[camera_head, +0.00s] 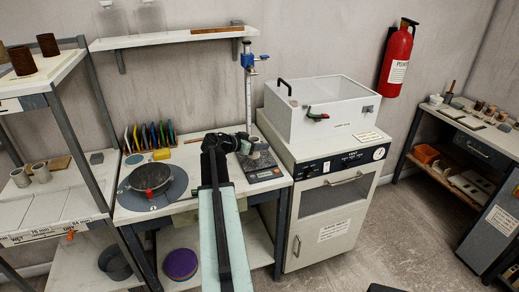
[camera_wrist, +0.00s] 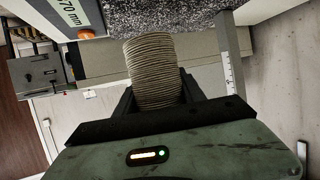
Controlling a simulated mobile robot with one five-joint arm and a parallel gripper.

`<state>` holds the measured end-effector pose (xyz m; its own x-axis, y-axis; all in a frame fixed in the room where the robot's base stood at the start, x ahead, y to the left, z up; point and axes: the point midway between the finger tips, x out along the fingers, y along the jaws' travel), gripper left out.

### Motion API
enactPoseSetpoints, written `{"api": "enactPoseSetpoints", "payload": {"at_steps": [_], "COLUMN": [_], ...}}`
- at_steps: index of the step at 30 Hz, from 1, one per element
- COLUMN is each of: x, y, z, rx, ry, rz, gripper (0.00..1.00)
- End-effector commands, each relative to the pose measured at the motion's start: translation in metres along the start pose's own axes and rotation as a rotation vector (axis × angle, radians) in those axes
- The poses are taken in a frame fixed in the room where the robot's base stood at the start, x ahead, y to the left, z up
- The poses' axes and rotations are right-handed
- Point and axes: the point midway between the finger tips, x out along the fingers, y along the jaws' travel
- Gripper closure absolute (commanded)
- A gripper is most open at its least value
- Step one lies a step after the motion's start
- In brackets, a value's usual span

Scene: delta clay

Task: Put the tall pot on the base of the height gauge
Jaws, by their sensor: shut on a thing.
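The tall pot (camera_wrist: 150,70) is a beige, ribbed cylinder, seen in the wrist view between the two fingers of my gripper (camera_wrist: 158,92). My gripper is shut on it. The height gauge (camera_head: 248,95) stands on the workbench in the head view, with a blue head on a pale upright scale. Its speckled grey base (camera_wrist: 175,18) shows at the top of the wrist view, just beyond the pot's far end. I cannot tell whether pot and base touch. In the head view my gripper (camera_head: 238,143) is in front of the gauge, and the pot cannot be made out there.
A white cabinet (camera_head: 335,190) with a box on top stands right.

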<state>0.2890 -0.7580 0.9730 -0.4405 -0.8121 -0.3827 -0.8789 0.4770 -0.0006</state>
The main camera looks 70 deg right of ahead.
Motion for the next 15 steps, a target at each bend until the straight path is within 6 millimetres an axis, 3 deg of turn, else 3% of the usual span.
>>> {"api": "enactPoseSetpoints", "payload": {"at_steps": [3, 13, 15], "x": [0.021, 0.035, 0.040], "y": [-0.017, -0.027, -0.026], "z": [-0.005, -0.009, 0.006], "rx": [0.000, -0.001, -0.001], "ry": [0.000, 0.000, 0.000], "rz": [0.001, 0.000, -0.001], "gripper": [0.96, 0.96, 0.96]}}
